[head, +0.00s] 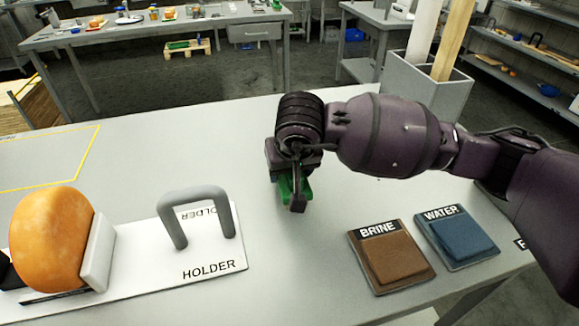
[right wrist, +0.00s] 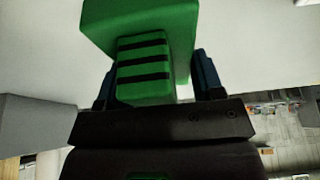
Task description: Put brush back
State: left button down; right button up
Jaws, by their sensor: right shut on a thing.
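My right gripper (head: 292,190) is shut on a green brush, held over the middle of the table. In the head view only a small part of the green brush (head: 284,187) shows below the gripper. In the right wrist view the brush's green block (right wrist: 143,68) with dark stripes sits between the two fingers, and a wider green part (right wrist: 150,18) lies beyond it. I cannot tell whether the brush touches the table. My left gripper does not show.
A white board marked HOLDER (head: 205,270) carries a grey handle (head: 195,192) and an orange cheese wheel (head: 50,240). Pads marked BRINE (head: 391,260) and WATER (head: 458,238) lie at the right. A grey bin (head: 400,85) stands behind my arm. A yellow outline (head: 98,140) marks the left tabletop.

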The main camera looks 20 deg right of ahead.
jog(key=o, duration=1)
jog(key=shift+c, duration=0.2)
jog(key=shift+r, duration=0.45)
jog(key=p+v, duration=0.2)
jog(key=v, duration=0.8)
jog(key=shift+s+r, duration=0.4)
jog(key=shift+r, duration=0.2)
